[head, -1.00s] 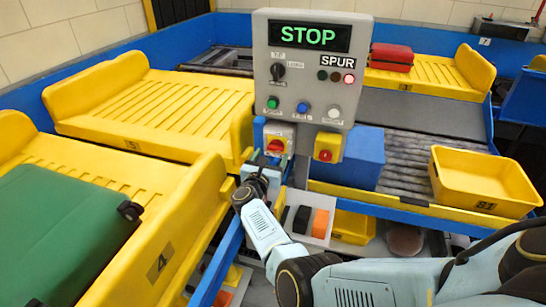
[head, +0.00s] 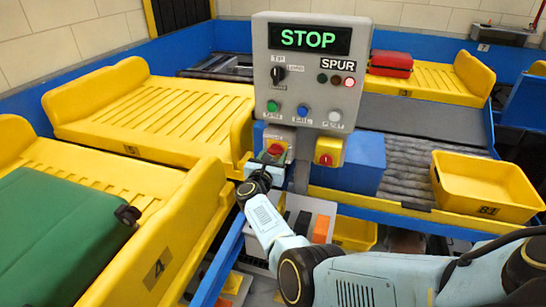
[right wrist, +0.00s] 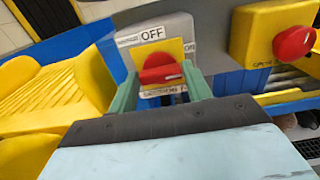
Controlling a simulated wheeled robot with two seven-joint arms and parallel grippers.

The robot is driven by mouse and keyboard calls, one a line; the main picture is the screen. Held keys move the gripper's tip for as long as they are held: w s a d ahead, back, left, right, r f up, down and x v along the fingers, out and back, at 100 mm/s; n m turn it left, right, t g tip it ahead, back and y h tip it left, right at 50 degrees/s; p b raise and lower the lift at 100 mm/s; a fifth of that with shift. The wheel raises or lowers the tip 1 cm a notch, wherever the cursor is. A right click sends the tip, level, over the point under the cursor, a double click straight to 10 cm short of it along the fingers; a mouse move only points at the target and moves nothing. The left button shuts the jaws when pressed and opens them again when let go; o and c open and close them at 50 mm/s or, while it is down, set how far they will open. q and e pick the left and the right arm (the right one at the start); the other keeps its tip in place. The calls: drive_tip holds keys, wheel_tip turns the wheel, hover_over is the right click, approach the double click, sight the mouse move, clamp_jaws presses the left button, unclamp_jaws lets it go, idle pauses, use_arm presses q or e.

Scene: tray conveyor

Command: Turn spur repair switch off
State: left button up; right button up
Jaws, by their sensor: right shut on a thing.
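The repair switch is a red rotary knob (head: 275,149) on a yellow plate, on a grey box below the control panel. In the right wrist view the knob (right wrist: 160,74) sits between the green fingers of my right gripper (right wrist: 161,88), which is shut on it. An OFF label (right wrist: 152,35) is above the knob; a lower label is partly hidden by the gripper. In the head view my right gripper (head: 270,162) reaches the knob from below. My left gripper is not in view.
The control panel (head: 310,95) shows STOP, and a red lamp is lit under SPUR. A yellow box with a red button (head: 328,152) is close to the right of the switch. A yellow tray with a green case (head: 65,235) is at left; a yellow bin (head: 485,185) is at right.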

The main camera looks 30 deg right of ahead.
drive_tip(key=shift+n, duration=0.3)
drive_tip(key=n+b, duration=0.1)
drive_tip(key=n, duration=0.2)
drive_tip(key=shift+n, duration=0.3)
drive_tip(key=n, duration=0.4)
drive_tip(key=shift+a+f+n+b, duration=0.1)
drive_tip(key=shift+n+b, duration=0.2)
drive_tip(key=n, duration=0.4)
drive_tip(key=shift+w, duration=0.1)
drive_tip(key=n, duration=0.5)
drive_tip(key=shift+f+p, duration=0.1)
drive_tip(key=shift+p, duration=0.3)
drive_tip(key=shift+n, duration=0.3)
drive_tip(key=o, duration=1)
